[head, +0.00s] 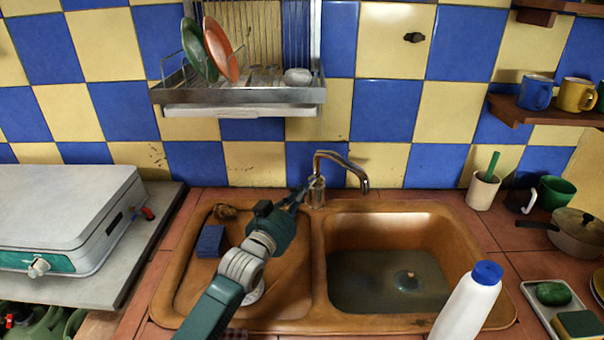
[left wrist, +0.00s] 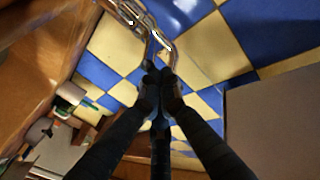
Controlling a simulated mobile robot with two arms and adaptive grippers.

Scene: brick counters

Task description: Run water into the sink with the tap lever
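The chrome tap (head: 317,190) stands behind the sink (head: 322,300), with its curved spout (head: 352,167) over the right basin. The tap also shows in the left wrist view (left wrist: 135,18), just beyond my fingertips. My left gripper (head: 301,194) is close beside the left side of the tap body. In the left wrist view its dark fingers (left wrist: 157,72) come together at the tips and look shut. The lever is not clear, hidden or blurred near the fingertips; I cannot tell whether they touch it. No stream shows under the spout. My right gripper is out of view.
A white bottle with a blue cap (head: 470,303) stands at the right front of the sink. A blue sponge (head: 211,241) lies on the left drainboard. A dish rack (head: 240,95) hangs above. A white cup (head: 482,190) stands right of the sink.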

